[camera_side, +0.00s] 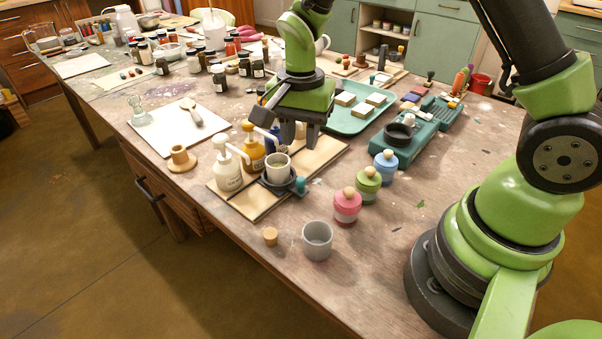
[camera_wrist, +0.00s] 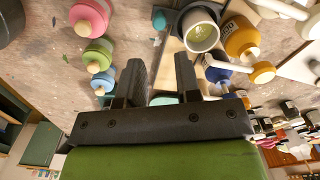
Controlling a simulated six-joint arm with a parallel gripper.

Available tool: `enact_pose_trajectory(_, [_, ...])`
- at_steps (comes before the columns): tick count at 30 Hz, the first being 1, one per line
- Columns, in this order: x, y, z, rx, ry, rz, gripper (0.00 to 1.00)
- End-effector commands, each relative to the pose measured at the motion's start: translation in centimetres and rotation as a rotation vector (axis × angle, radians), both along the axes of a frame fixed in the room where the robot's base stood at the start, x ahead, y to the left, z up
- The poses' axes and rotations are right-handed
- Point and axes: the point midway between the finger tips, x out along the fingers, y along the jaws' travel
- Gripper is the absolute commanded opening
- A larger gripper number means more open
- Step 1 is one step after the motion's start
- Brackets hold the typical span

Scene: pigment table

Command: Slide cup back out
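A pale cup (camera_side: 278,170) stands in a dark round holder (camera_side: 272,185) on the wooden board, below the pump nozzles. In the wrist view the cup (camera_wrist: 201,32) shows its open mouth with yellow-green inside, up and to the right of my fingers. My gripper (camera_side: 300,140) points down behind the cup and apart from it. In the wrist view my gripper (camera_wrist: 160,75) has its two fingers spread with nothing between them. A white pump bottle (camera_side: 227,170) and a yellow pump bottle (camera_side: 252,150) stand left of the cup; a blue one (camera_wrist: 216,72) is partly hidden.
Pink (camera_side: 347,204), green (camera_side: 368,183) and blue (camera_side: 386,165) lidded jars stand in a row to the right. A grey cup (camera_side: 317,240) and a cork (camera_side: 270,236) are near the front edge. A green tray (camera_side: 345,122) and a teal fixture (camera_side: 408,143) lie behind.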

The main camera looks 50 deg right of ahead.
Motion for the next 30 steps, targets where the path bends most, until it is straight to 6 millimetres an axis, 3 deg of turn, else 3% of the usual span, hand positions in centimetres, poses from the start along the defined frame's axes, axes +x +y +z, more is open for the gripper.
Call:
enact_pose_trajectory(13, [-0.1, 0.0, -7.7, 0.002, 0.004, 0.000, 0.31])
enact_pose_trajectory(18, [-0.1, 0.0, -8.9, 0.001, 0.002, 0.001, 0.31])
enact_pose_trajectory(26, [-0.1, 0.0, -9.1, 0.001, 0.000, 0.001, 0.31])
enact_pose_trajectory(27, [-0.1, 0.0, -9.1, 0.001, 0.000, 0.001, 0.29])
enact_pose_trajectory(30, [-0.1, 0.0, -9.0, 0.002, 0.001, 0.001, 0.06])
